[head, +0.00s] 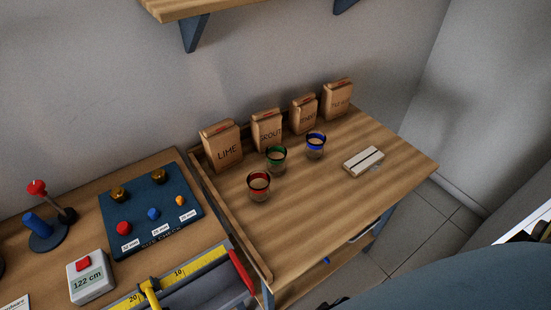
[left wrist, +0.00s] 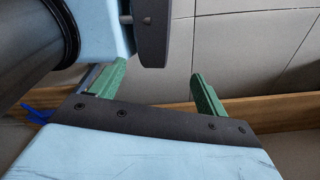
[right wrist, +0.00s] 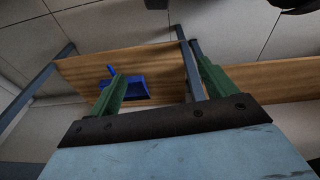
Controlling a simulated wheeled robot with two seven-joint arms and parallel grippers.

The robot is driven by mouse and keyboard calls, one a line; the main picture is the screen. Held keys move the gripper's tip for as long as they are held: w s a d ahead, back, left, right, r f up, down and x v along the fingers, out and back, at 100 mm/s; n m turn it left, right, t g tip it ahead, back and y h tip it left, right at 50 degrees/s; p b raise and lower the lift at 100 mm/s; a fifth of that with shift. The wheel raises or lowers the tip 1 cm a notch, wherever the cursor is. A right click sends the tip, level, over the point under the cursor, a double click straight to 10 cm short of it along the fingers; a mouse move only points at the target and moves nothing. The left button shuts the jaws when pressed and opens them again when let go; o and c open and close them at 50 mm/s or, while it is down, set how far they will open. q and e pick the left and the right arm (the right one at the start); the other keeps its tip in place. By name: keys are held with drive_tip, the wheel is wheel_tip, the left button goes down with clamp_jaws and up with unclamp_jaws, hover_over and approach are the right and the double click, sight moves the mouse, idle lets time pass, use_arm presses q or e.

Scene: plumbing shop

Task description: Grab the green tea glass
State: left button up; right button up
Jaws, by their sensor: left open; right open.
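The green tea glass (head: 276,157) is a small clear glass with a green rim. It stands upright on the wooden table, in front of the paper bag marked GROUT. A red-rimmed glass (head: 258,185) stands to its lower left and a blue-rimmed glass (head: 315,146) to its right. No gripper shows near the glasses in the head view. My left gripper (left wrist: 158,80) is open and empty in the left wrist view, above tiled floor and a wooden board. My right gripper (right wrist: 157,77) is open and empty in the right wrist view. Neither wrist view shows a glass.
Several paper bags (head: 222,146) stand along the table's back. A pale block (head: 363,161) lies at the right. A blue panel (head: 150,211) and a grey meter (head: 91,277) sit on the left bench. A wooden shelf (head: 215,8) hangs above. The table's front is clear.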

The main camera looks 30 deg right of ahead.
drive_tip(key=w+r+n+t+p, duration=0.1)
drive_tip(key=w+r, duration=0.3)
drive_tip(key=r, duration=1.1)
drive_tip(key=w+r+t+p, duration=0.15)
drive_tip(key=w+r, duration=0.25)
drive_tip(key=r, duration=1.1)
drive_tip(key=n+t+h, duration=0.4)
drive_tip(key=n+t, duration=0.4)
drive_tip(key=n, duration=2.1)
approach(275, 149)
drive_tip(key=shift+n, duration=0.3)
drive_tip(key=shift+b+x, duration=1.5)
drive_tip(key=shift+x, duration=2.1)
use_arm(q)
drive_tip(key=shift+w, duration=0.2)
use_arm(e)
drive_tip(key=shift+s, duration=0.1)
